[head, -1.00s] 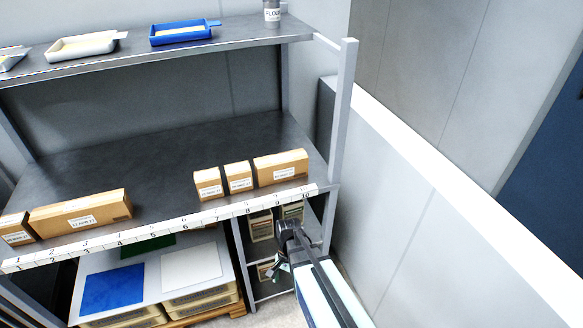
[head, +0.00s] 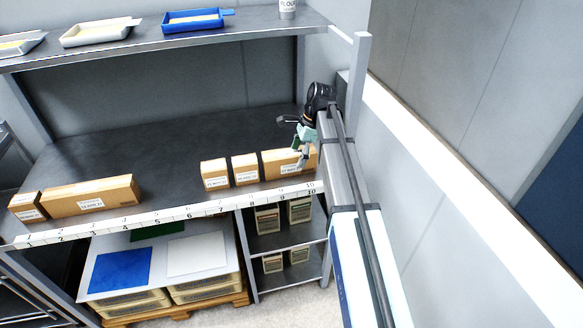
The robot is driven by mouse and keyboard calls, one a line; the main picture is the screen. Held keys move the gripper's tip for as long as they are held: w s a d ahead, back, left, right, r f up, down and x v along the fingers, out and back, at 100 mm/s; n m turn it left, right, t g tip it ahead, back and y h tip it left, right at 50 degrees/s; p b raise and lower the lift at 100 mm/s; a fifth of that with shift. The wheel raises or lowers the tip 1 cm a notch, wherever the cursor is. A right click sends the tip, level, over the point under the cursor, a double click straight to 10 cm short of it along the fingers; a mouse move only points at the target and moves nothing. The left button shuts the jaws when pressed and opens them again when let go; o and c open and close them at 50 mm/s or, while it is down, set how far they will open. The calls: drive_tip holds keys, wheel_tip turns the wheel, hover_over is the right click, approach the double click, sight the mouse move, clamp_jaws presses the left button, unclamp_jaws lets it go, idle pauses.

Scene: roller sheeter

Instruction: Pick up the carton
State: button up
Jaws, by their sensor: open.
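Several brown cartons with white labels stand along the front of the dark middle shelf (head: 150,150). On the right are a small carton (head: 215,174), another small carton (head: 245,169) and a longer carton (head: 282,163). On the left are a small carton (head: 27,207) and a long carton (head: 92,196). The frames do not tell which one the task means. My gripper (head: 301,158) is open and empty, at the right end of the shelf, above or in front of the longer right carton. It and my arm hide that carton's right part; whether they touch is unclear.
A numbered strip (head: 170,215) runs along the shelf's front edge. A grey post (head: 358,90) and wall stand close on the right. The upper shelf (head: 110,50) holds trays and a flour container (head: 287,8). The shelf's middle stretch between the carton groups is free.

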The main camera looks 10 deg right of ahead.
sight(292, 152)
drive_tip(key=shift+n+y, duration=0.4)
drive_tip(key=w, duration=0.1)
drive_tip(key=w+b, duration=0.1)
drive_tip(key=w, duration=0.3)
drive_tip(key=shift+f+b, duration=0.3)
drive_tip(key=shift+b, duration=0.05)
drive_tip(key=shift+w+a+f, duration=0.1)
drive_tip(key=shift+w, duration=0.05)
drive_tip(key=shift+p+x, duration=0.9)
drive_tip(key=shift+x, duration=2.75)
drive_tip(key=c, duration=1.3)
